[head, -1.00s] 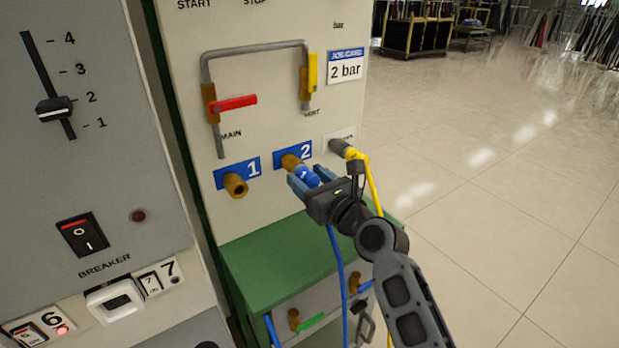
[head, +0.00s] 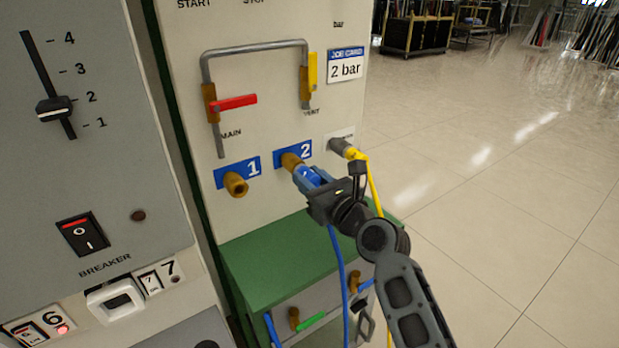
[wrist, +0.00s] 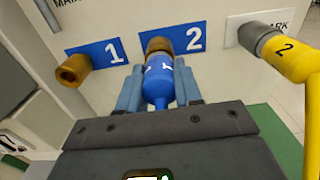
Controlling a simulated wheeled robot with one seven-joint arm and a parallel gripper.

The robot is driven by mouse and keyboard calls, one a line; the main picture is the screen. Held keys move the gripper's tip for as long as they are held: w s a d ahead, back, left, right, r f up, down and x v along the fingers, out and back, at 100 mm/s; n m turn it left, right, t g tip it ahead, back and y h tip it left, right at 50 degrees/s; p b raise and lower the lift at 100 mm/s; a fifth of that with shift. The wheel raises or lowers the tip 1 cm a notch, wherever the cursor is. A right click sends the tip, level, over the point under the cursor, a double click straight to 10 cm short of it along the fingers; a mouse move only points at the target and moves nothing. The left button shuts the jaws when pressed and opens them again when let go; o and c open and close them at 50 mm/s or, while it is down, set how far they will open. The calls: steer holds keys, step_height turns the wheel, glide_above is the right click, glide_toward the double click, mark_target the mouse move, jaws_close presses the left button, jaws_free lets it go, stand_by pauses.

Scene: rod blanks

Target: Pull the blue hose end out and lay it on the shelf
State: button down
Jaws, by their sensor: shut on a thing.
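The blue hose end (wrist: 159,84) sits at the brass port labelled 2 (wrist: 159,45); I cannot tell whether it is fully seated there. My gripper (wrist: 158,92) is shut on the hose end, one blue finger on each side. In the head view, my gripper (head: 311,180) hides much of the hose end, and the blue hose (head: 339,270) hangs down below it. The green shelf (head: 275,262) lies below the ports, and its top is bare.
An empty brass port labelled 1 (head: 235,185) is to the left. A yellow hose end (head: 355,154) sits on the grey park fitting to the right, close to my gripper. A red-handled main valve (head: 233,102) and yellow vent valve (head: 312,71) are above.

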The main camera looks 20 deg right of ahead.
steer(key=p, duration=0.2)
glide_above(315, 264)
steer(key=w+d, duration=0.2)
steer(key=shift+w+d, duration=0.15)
stand_by(1.5)
steer(key=shift+v, duration=2.95)
steer(key=s+a+f+b, duration=0.1)
steer(key=s+f+b, duration=0.55)
steer(key=f, duration=0.55)
steer(key=shift+f+b+x, duration=0.3)
steer(key=shift+b+x, duration=0.15)
steer(key=shift+x, duration=1.3)
steer(key=shift+f+b+x, duration=0.35)
steer(key=shift+b+x, duration=0.15)
steer(key=shift+x, duration=1.25)
steer(key=shift+f+b+x, duration=0.3)
steer(key=shift+b+x, duration=0.15)
steer(key=shift+x, duration=1.25)
steer(key=shift+f+b, duration=1.05)
steer(key=shift+f, duration=0.25)
